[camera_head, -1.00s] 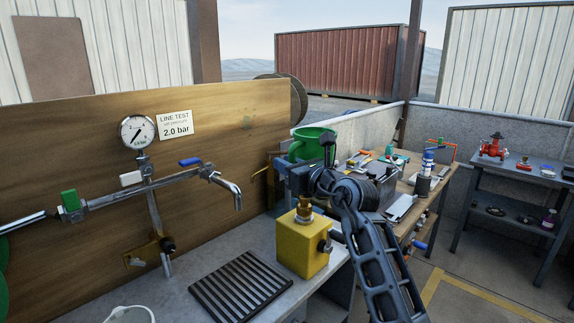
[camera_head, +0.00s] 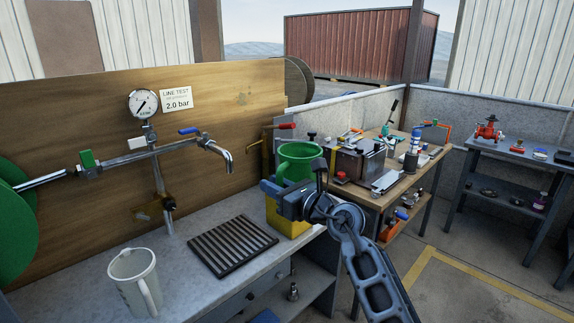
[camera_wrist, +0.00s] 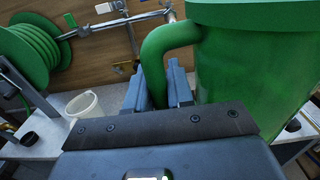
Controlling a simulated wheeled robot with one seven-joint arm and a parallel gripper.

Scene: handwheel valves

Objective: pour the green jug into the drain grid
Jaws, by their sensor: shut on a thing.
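The green jug (camera_head: 297,160) is upright in my gripper, above and in front of the yellow block at the right end of the bench. My gripper (camera_head: 276,187) is shut on the jug's handle; the wrist view shows the jaws (camera_wrist: 158,88) around the lower handle, with the jug's body (camera_wrist: 250,60) to the right. The drain grid (camera_head: 233,245), a dark slatted panel, lies on the grey bench top, left of and below the jug. The jug's contents cannot be seen.
A white jug (camera_head: 133,280) stands on the bench left of the grid. A metal tap (camera_head: 222,155) juts out behind the grid, from pipework with a gauge (camera_head: 143,103). The yellow block (camera_head: 285,222) stands just right of the grid. A cluttered wooden workbench (camera_head: 425,165) is beyond.

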